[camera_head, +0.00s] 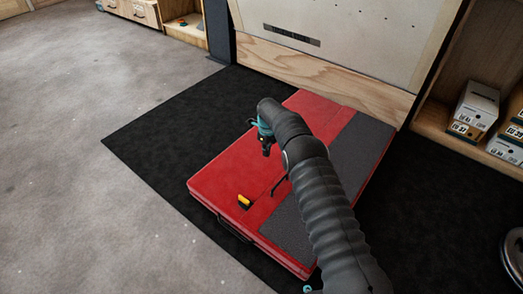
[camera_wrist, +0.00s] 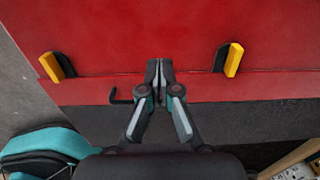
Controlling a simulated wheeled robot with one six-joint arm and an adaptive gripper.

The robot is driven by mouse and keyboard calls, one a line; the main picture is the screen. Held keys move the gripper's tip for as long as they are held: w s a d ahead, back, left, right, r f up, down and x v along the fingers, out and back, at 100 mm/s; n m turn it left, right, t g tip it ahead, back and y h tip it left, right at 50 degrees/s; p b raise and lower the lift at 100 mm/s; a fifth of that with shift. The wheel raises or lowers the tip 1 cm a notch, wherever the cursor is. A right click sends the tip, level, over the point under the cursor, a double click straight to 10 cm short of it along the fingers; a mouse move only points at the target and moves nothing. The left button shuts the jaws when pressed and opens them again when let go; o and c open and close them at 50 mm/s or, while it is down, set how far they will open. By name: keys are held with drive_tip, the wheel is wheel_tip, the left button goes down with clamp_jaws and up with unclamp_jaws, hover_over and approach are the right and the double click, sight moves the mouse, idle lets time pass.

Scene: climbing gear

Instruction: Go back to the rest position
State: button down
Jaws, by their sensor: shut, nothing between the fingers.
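My gripper (camera_wrist: 159,66) is shut and empty, its fingertips together above the red pad in the wrist view. In the head view my gripper (camera_head: 266,151) points down over the red pad (camera_head: 222,183), with a clear gap between them. A yellow-and-black piece (camera_head: 244,201) is on the pad near its front left. The wrist view shows two such pieces, one at left (camera_wrist: 58,66) and one at right (camera_wrist: 231,60); my gripper is between them, touching neither.
The pad has a grey stripe and lies on a black mat (camera_head: 150,138) against a pale panel (camera_head: 350,35). Shelves with shoe boxes (camera_head: 475,104) stand at right. A wooden cabinet (camera_head: 140,12) stands at the back left. Grey floor (camera_head: 60,150) at left is clear.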

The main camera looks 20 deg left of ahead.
drive_tip(key=shift+w+a+r+b, duration=0.1)
drive_tip(key=shift+w+a+b, duration=0.15)
drive_tip(key=shift+a, duration=0.25)
drive_tip(key=shift+w+a+r+b, duration=0.15)
drive_tip(key=shift+w+a, duration=0.1)
drive_tip(key=shift+a, duration=0.25)
